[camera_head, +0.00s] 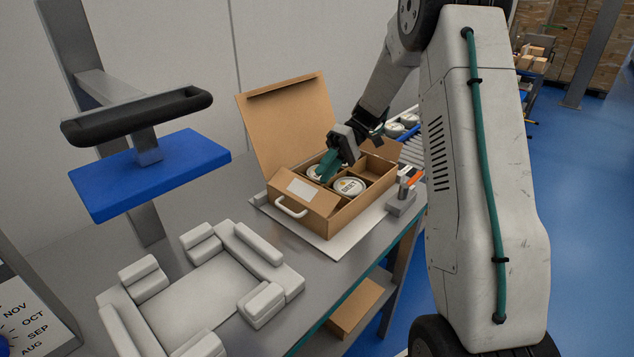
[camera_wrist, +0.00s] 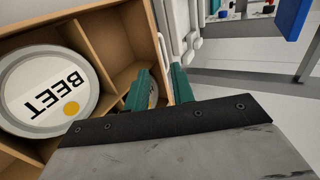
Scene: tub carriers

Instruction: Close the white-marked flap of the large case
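The large case (camera_head: 345,217) is a brown cardboard box with a white handle (camera_head: 290,207) on its near-left side. A brown panel with a white label (camera_head: 302,189), the white-marked flap, is at that side; its exact angle is hard to tell. A tall flap (camera_head: 290,125) stands open at the back. Inside are a BEET tin (camera_head: 348,187) and another tin (camera_head: 313,173), partly hidden by my gripper. My gripper (camera_head: 326,167) points down over the case.
The case rests on a pale board (camera_head: 262,203) on a grey table. A small grey fixture with an orange part (camera_head: 403,197) stands close on the right. White padded blocks (camera_head: 262,300) lie in front. A blue panel (camera_head: 150,172) hangs at the left.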

